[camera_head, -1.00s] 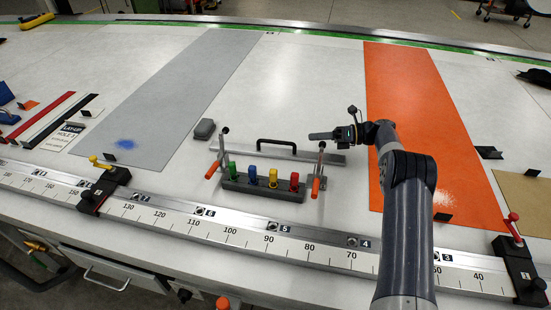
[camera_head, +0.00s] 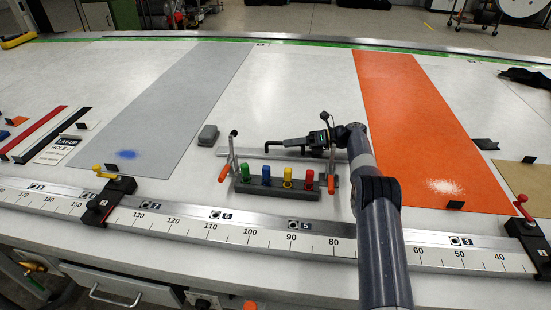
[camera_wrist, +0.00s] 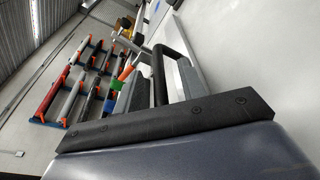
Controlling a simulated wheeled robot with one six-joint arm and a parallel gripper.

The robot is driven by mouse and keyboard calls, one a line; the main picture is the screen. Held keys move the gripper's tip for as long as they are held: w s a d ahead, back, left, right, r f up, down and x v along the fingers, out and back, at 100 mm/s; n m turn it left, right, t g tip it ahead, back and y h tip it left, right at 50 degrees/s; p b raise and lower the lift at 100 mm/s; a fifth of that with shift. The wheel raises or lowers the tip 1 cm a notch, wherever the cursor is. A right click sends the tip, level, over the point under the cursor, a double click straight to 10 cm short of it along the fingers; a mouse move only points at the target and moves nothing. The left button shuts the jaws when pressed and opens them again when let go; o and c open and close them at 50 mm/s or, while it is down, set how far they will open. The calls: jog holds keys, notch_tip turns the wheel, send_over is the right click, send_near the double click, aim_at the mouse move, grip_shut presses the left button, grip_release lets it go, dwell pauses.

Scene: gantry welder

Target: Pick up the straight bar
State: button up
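The straight bar (camera_head: 230,153) is a long flat metal strip lying on the white table behind the clamp fixture. A black arched handle stands on it and shows in the wrist view (camera_wrist: 159,72). My gripper (camera_head: 285,143) is low over the bar at its handle, reaching in from the right. In the wrist view my gripper (camera_wrist: 158,82) has its two grey fingers apart, with the black handle appearing between them. I cannot tell whether either finger touches it. Part of the handle is hidden behind my gripper in the head view.
A dark fixture block (camera_head: 275,190) with green, blue, yellow and red pegs stands in front, between two orange-handled toggle clamps (camera_head: 226,170). A small grey block (camera_head: 208,135) lies left. A ruled rail (camera_head: 240,228) runs along the front. The orange panel (camera_head: 415,120) lies right.

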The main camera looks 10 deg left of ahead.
grip_shut()
dwell(0.4)
jog(key=shift+r, duration=0.1)
